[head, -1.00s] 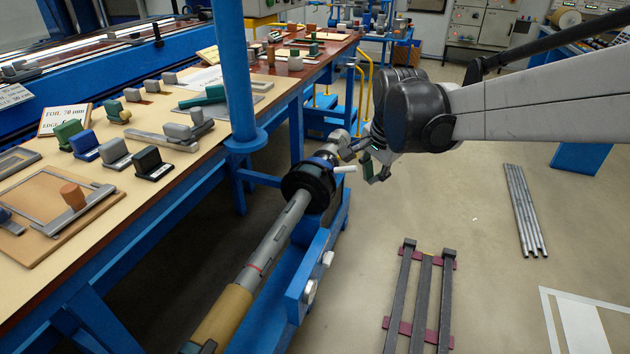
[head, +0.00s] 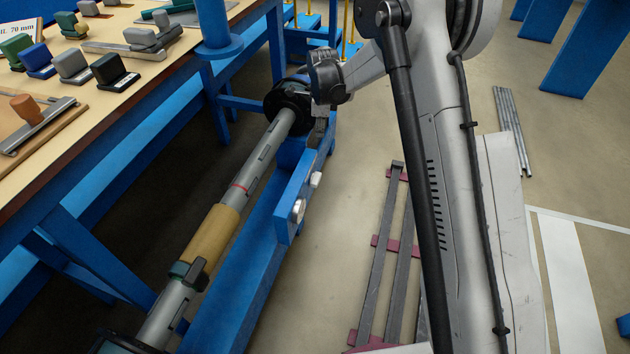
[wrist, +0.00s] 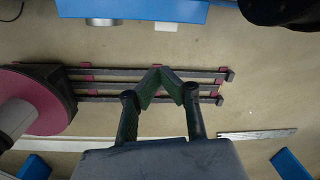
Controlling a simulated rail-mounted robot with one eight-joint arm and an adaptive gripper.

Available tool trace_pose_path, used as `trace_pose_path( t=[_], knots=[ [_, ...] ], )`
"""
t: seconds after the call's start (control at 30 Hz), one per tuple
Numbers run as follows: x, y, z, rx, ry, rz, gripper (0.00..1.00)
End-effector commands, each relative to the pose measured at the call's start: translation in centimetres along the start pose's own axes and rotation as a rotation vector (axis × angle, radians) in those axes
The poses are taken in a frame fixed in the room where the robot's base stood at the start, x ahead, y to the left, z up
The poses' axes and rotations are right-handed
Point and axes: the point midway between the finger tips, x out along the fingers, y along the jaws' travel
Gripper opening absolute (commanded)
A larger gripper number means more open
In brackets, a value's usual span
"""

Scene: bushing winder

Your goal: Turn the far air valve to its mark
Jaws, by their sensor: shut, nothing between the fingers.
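The far, smaller knob (head: 316,180) sits beyond the near, larger knob (head: 298,210). I take the far one for the far air valve; its mark cannot be made out. In the wrist view the far knob (wrist: 166,26) and the near knob (wrist: 103,22) show at the top edge. My gripper (wrist: 159,80) is shut and empty, its fingertips together over the floor and apart from both knobs. In the head view my wrist mostly hides it, beside the black chuck (head: 289,100).
The shaft with its tan sleeve (head: 212,231) runs along the blue beam (head: 240,295). The workbench (head: 120,110) with blocks stands left. A low rack of dark bars (head: 378,260) lies on the floor. A pink disc (wrist: 30,105) shows left in the wrist view.

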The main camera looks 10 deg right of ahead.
Motion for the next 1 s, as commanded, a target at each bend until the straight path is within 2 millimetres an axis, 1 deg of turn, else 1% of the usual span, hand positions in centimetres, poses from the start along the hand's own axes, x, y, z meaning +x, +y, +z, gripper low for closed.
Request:
trace_pose_path(
  t=[0.03, 0.1, 0.2, 0.23, 0.33, 0.57, 0.67, 1.0],
  knots=[
    [2.4, -0.4, 0.4, 0.036, 0.004, 0.011, 0.00],
    [4.8, -0.6, 0.7, 0.091, 0.010, 0.027, 0.00],
    [7.8, -0.8, 1.1, 0.157, 0.018, 0.046, 0.00],
    [8.4, -0.8, 1.2, 0.173, 0.021, 0.050, 0.00],
    [10.2, -0.8, 1.4, 0.211, 0.026, 0.060, 0.00],
    [11.9, -0.8, 1.5, 0.236, 0.030, 0.066, 0.00],
    [13.3, -0.7, 1.5, 0.235, 0.030, 0.066, 0.00],
    [19.6, -0.2, 1.3, 0.234, 0.030, 0.066, 0.00]
  ],
)
